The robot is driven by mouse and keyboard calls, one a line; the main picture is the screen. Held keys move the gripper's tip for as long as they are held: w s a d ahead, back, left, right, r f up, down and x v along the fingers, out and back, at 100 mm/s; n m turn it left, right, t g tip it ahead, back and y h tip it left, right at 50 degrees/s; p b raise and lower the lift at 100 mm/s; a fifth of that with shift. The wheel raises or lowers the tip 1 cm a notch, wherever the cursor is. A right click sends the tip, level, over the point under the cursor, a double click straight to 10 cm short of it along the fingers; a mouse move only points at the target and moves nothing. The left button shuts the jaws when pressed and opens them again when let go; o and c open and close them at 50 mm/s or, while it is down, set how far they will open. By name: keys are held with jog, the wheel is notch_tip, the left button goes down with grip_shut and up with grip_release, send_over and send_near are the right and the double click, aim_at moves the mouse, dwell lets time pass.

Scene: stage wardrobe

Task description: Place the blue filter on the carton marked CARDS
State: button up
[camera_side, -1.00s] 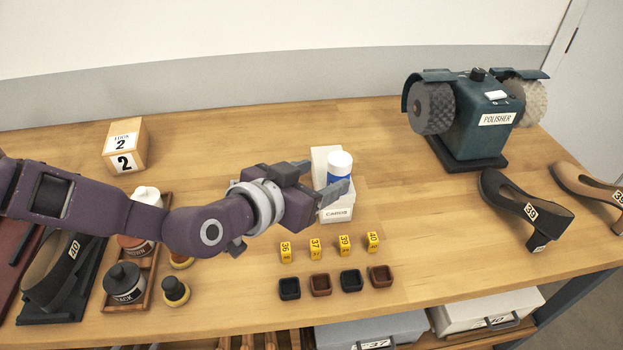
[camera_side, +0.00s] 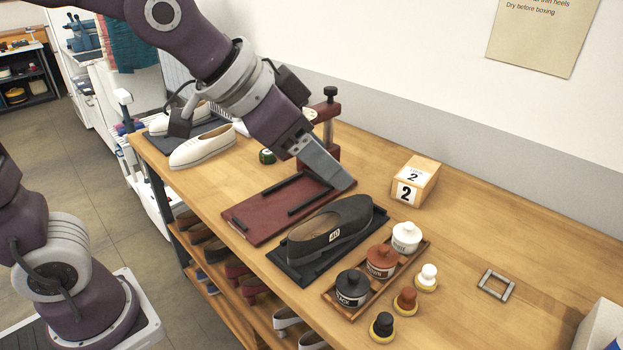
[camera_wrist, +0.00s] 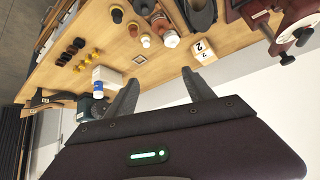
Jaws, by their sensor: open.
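A blue-and-white cylinder, the only blue thing by the carton, shows in the wrist view (camera_wrist: 98,89); I cannot tell whether it is the blue filter. The white carton (camera_wrist: 108,75) is right by it; I cannot tell whether the cylinder is on it or beside it. In the side view only a corner of the carton (camera_side: 601,326) shows at the lower right edge, its label out of sight. My gripper (camera_side: 322,168) is open and empty, above the red-brown stand and black shoe, well away from the carton. Its spread fingers (camera_wrist: 160,80) also show in the wrist view.
A black shoe (camera_side: 330,230) lies on a dark rest. A wooden block marked 2 (camera_side: 415,180) stands behind. A grey square frame (camera_side: 496,285) lies flat on open table. A red-brown stand (camera_side: 260,221) is beneath my arm.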

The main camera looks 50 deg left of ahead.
jog(key=s+a+f+n+g+y, duration=0.1)
jog(key=s+a+f+n, duration=0.1)
jog(key=s+a, duration=0.3)
jog(key=s+a+f+n+g+y, duration=0.1)
jog(key=s+a, duration=0.4)
jog(key=s, duration=0.6)
jog(key=shift+s+a+f+n, duration=0.3)
jog(key=shift+s+f+n, duration=0.15)
jog(key=shift+n, duration=0.35)
